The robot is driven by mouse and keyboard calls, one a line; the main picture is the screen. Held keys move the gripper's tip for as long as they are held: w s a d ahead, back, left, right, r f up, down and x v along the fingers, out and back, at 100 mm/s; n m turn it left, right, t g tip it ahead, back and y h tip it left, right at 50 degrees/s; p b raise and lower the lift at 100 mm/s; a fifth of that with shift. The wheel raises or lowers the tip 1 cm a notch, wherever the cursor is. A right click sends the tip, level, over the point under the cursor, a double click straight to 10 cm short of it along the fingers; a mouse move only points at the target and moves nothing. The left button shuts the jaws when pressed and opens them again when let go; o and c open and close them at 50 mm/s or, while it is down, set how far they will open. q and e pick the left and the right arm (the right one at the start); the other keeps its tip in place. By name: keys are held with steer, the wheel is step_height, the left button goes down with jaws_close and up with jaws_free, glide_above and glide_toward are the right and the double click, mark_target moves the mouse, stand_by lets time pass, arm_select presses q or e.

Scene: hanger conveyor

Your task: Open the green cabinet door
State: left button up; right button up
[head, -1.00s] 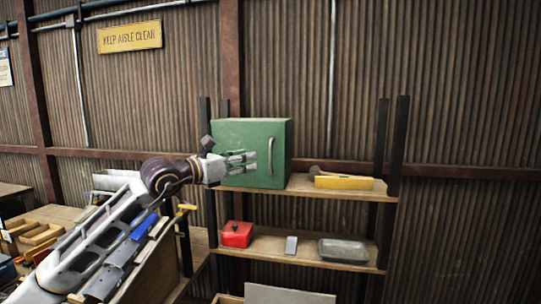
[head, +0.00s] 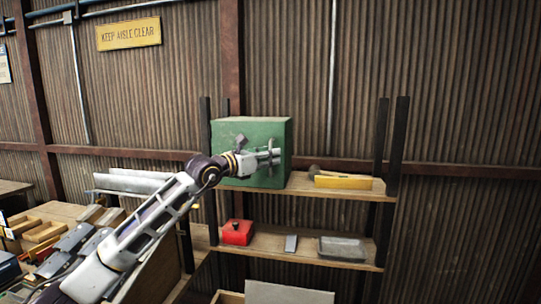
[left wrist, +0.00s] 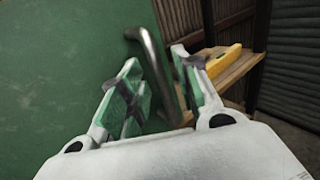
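The green cabinet (head: 240,132) stands on the upper shelf, and its door is shut. Its upright metal handle (left wrist: 152,55) is on the right part of the door in the left wrist view. My left gripper (head: 270,157) is in front of the door at the handle. In the left wrist view my left gripper (left wrist: 155,85) is open, with one finger on each side of the handle. The handle's lower part lies between the fingers; I cannot tell whether they touch it. My right gripper is not in view.
A yellow-handled tool (head: 343,182) lies on the upper shelf (head: 298,188) right of the cabinet. A red box (head: 237,232) and a grey tray (head: 343,249) sit on the lower shelf. A cluttered bench is at the left.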

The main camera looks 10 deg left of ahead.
arm_select(q)
steer(key=shift+w+d, duration=0.25)
steer(key=shift+w, duration=0.1)
jaws_close()
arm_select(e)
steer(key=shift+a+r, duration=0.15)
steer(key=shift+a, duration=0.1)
